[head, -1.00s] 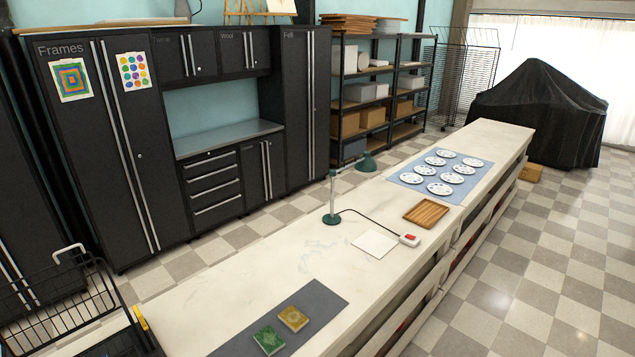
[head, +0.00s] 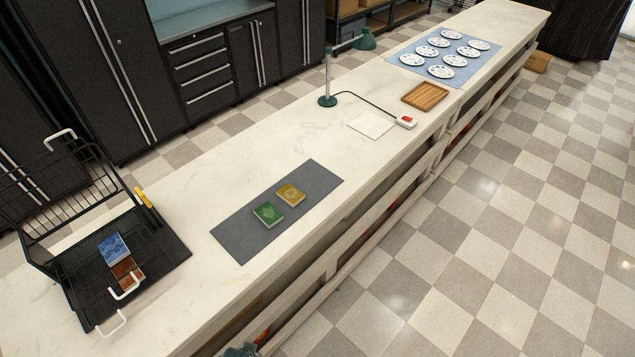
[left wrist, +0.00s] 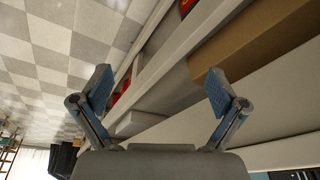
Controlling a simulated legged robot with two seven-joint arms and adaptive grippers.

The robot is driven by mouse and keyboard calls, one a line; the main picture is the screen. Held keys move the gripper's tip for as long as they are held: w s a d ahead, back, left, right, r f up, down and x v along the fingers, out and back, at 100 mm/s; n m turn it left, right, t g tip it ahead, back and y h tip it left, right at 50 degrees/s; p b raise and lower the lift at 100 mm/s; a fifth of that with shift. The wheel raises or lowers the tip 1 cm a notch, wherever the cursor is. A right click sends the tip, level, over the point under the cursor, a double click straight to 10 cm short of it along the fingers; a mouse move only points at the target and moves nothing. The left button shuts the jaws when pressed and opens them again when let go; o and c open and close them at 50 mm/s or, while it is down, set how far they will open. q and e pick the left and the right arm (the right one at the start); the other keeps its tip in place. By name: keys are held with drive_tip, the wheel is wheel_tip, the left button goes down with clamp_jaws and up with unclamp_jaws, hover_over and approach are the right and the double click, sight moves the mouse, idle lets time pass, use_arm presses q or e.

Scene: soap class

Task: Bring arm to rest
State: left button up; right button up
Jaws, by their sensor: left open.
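My left gripper (left wrist: 159,84) is open and empty in the left wrist view. Its two blue-padded fingers are spread wide beside the counter's open side shelves. A small grey-teal part, probably of my arm or hand, shows at the bottom edge of the head view. My right gripper is not in view. A green soap (head: 268,213) and a yellow soap (head: 291,194) lie on the grey mat (head: 240,240). A blue soap (head: 114,248) and a brown soap (head: 127,271) lie in the black wire basket (head: 165,259).
The long pale counter (head: 300,130) holds a green lamp (head: 327,98), a white sheet (head: 371,125), a red-switched box (head: 405,121), a wooden tray (head: 425,96) and several plates on a blue mat (head: 402,62). A brown box (left wrist: 250,45) sits on the shelf under the counter. Checkered floor lies clear at right.

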use_arm(q)
drive_tip(key=s+f+g+b, duration=0.1)
drive_tip(key=s+f+b, duration=0.15)
drive_tip(key=f, duration=0.95)
drive_tip(key=s+f+b, duration=0.2)
drive_tip(key=s+f, duration=0.2)
drive_tip(key=f, duration=0.8)
drive_tip(key=s+a+f+g+b, duration=0.1)
drive_tip(key=s+a+f+b, duration=0.2)
drive_tip(key=s+f, duration=1.1)
drive_tip(key=shift+s+a, duration=0.25)
drive_tip(key=shift+f, duration=0.1)
